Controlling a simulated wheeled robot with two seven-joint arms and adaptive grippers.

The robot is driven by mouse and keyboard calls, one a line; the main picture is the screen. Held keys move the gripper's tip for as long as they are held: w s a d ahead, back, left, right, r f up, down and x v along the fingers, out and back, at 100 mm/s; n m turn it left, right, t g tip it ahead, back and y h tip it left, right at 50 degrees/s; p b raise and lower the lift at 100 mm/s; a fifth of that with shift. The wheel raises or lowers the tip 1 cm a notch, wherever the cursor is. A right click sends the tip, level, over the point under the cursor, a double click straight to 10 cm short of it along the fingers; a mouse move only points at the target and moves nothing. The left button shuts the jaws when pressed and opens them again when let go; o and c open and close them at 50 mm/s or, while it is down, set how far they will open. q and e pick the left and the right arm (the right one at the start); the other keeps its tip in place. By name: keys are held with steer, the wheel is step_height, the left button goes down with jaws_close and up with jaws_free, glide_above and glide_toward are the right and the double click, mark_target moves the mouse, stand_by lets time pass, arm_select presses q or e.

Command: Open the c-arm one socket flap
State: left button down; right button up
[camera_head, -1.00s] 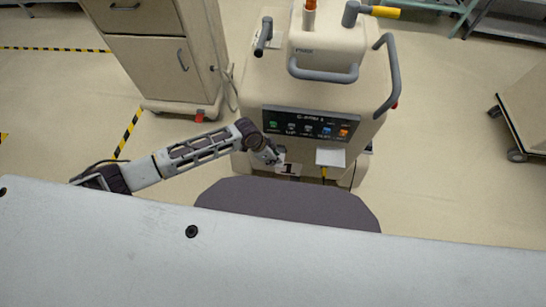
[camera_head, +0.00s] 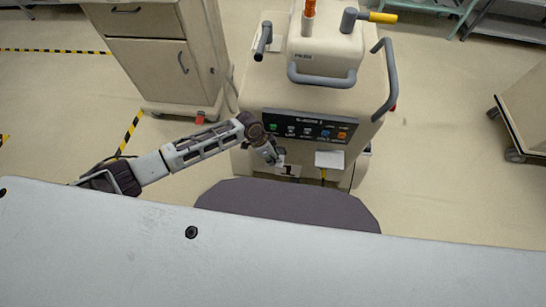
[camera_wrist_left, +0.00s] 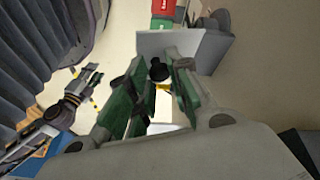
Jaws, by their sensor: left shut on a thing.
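The c-arm cart (camera_head: 375,85) is a cream cabinet with a dark button panel (camera_head: 310,128). Low on its front is a plate marked "1" (camera_head: 288,169), partly beside and behind my left gripper (camera_head: 273,157). In the left wrist view, the left gripper's green-padded fingers (camera_wrist_left: 155,98) stand on either side of a small dark knob (camera_wrist_left: 158,70), in front of a pale grey panel (camera_wrist_left: 168,43). The left gripper is shut on this knob; whether it belongs to the socket flap is hard to tell.
A drawer cabinet (camera_head: 155,60) stands left of the cart. Another cart (camera_head: 525,110) is at the far right. Floor between is clear.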

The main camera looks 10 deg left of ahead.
arm_select(q)
steer(key=c, duration=1.3)
jaws_free()
steer(key=shift+r, duration=0.1)
steer(key=v, duration=1.1)
steer(key=shift+a+r, duration=0.2)
steer(key=shift+r, duration=0.15)
steer(key=shift+c, duration=0.3)
